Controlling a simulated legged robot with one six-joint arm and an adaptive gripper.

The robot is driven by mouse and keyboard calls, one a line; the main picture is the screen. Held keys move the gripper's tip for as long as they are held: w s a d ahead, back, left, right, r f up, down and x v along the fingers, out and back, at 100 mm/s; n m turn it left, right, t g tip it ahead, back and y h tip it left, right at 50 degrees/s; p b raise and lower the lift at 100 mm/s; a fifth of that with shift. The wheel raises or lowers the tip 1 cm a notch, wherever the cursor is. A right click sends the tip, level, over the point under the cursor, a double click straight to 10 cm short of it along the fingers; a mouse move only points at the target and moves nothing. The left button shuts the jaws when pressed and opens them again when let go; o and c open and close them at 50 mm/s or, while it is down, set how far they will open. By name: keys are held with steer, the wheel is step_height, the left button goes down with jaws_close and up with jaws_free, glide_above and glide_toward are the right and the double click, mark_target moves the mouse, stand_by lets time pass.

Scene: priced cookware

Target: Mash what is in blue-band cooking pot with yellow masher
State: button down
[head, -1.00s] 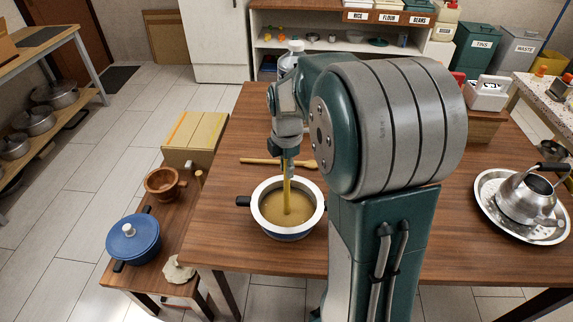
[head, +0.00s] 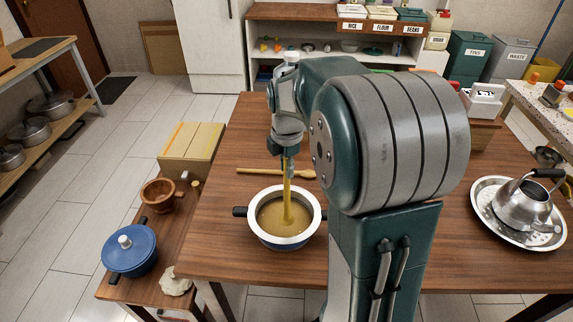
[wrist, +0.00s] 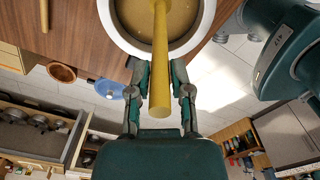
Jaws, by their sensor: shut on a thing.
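The blue-band cooking pot (head: 262,234) stands on the wooden table in the head view, with a pale rim, a dark handle at its left and tan mash inside. Its rim and mash also show in the wrist view (wrist: 205,22). The yellow masher (head: 287,190) stands nearly upright with its lower end in the mash, so its head is hidden. My gripper (wrist: 159,88) is shut on the masher's handle (wrist: 159,60), above the pot. In the head view the gripper (head: 287,152) is small and partly hidden by my wrist.
A wooden spoon (head: 262,171) lies behind the pot. A silver kettle (head: 522,207) sits on a round tray (head: 487,222) at the right. A blue lidded pot (head: 130,255) and a brown bowl (head: 158,193) stand on a lower bench at the left. The table's front edge is close to the pot.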

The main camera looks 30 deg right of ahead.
steer(key=shift+w+a+r, duration=0.3)
steer(key=shift+a+r, duration=0.15)
steer(key=shift+a, duration=0.1)
stand_by(0.9)
steer(key=shift+f, duration=0.15)
steer(key=shift+s+d, duration=0.2)
steer(key=shift+s, duration=0.35)
stand_by(1.0)
steer(key=shift+r, duration=0.2)
